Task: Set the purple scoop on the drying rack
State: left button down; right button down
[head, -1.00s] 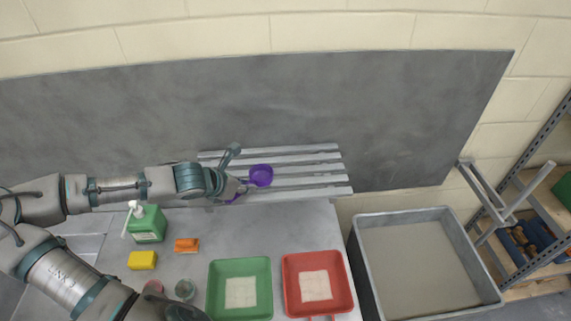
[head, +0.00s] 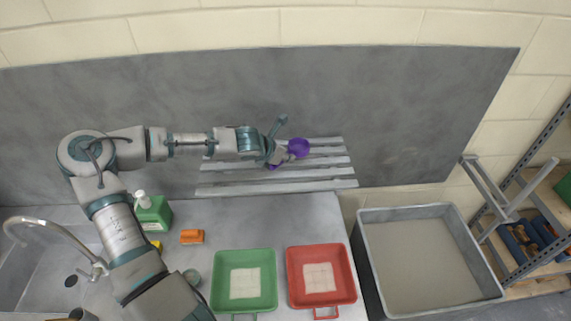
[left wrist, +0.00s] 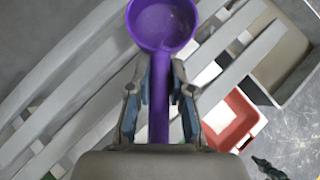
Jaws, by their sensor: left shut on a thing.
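The purple scoop (head: 299,147) has a round bowl and a straight handle. My left gripper (head: 279,156) is shut on the handle, with the bowl out beyond the fingertips. In the left wrist view the scoop (left wrist: 162,24) shows with its handle between the two fingers of the gripper (left wrist: 160,85). The drying rack (head: 325,172) is a set of pale grey slats in front of the grey wall panel. The scoop and gripper are over the rack's back part; I cannot tell whether the scoop touches the slats. My right gripper is not in view.
A green tray (head: 244,312) and a red tray (head: 320,300) stand on the counter in front of the rack. A green soap bottle (head: 153,214) and an orange block (head: 192,237) are at left. A large grey tub (head: 378,270) stands at right. The rack's front slats are bare.

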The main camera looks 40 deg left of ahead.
aim_at(284, 171)
pick_arm(q)
jog(key=f, duration=0.1)
jog(key=f+b, duration=0.1)
jog(key=f, duration=0.1)
jog(key=shift+a+f, duration=0.3)
jog(key=shift+a, duration=0.05)
jog(key=shift+s+a+f, duration=0.1)
jog(key=shift+a, duration=0.1)
jog(key=c, duration=1.1)
grip_release()
jog(key=shift+d, duration=0.1)
jog(key=shift+o, duration=0.2)
jog(key=shift+d, duration=0.25)
jog(key=shift+r, duration=0.25)
jog(key=p+v, duration=0.2)
jog(key=v, duration=0.9)
jog(key=shift+s+r+p, duration=0.25)
jog(key=shift+s+p, duration=0.05)
jog(key=shift+p, duration=0.05)
